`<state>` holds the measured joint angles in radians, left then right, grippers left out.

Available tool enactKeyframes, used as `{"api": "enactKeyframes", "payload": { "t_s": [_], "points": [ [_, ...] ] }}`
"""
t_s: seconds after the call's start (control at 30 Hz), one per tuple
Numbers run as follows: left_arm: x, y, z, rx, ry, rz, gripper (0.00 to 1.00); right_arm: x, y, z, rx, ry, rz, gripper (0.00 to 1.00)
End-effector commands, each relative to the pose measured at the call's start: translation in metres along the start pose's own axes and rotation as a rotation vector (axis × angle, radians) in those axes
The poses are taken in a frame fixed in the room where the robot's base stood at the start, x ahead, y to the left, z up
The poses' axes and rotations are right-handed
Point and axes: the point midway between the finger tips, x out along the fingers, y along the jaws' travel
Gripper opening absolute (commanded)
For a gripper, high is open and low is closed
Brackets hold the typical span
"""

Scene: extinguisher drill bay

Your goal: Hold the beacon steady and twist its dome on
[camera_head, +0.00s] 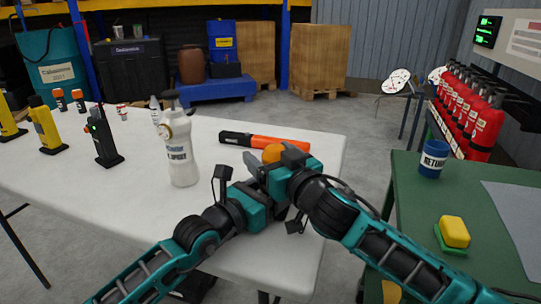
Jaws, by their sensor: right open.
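An orange rounded piece, which looks like the beacon's dome (271,153), shows at the front right of the white table (110,185). The beacon's base is hidden behind my grippers, so I cannot tell whether the dome sits on it. My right gripper (274,166) is open, its fingers right at the dome; I cannot tell whether they touch it. My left gripper (252,182) is close beside it, lower and to the left. Its fingertips are largely covered, so its opening does not show.
A white spray bottle (180,150) stands left of my grippers. An orange-and-black flashlight (265,142) lies just behind them. Radios (103,140) stand at the table's left. A green table (410,190) at right holds a blue cup (433,160) and yellow sponge (454,231).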

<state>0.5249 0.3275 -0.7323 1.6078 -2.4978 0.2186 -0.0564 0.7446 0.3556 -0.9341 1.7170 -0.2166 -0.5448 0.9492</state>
Motion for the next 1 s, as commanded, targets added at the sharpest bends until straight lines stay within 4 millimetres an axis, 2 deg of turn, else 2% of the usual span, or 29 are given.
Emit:
{"api": "enactKeyframes", "payload": {
  "t_s": [0.3,0.83,1.0],
  "points": [
    [0.0000,0.0002,-0.0004,0.001,0.001,0.000,0.22,0.0026,0.0002,-0.0002,-0.001,0.000,0.000,0.81],
    [-0.0001,0.0003,-0.0004,0.001,0.001,0.001,0.22,0.0023,0.0002,-0.0001,-0.001,0.000,0.000,0.31],
    [-0.0001,0.0003,-0.0004,0.001,0.001,0.001,0.22,0.0023,0.0001,0.0001,-0.001,0.000,-0.005,0.29]
  ]
}}
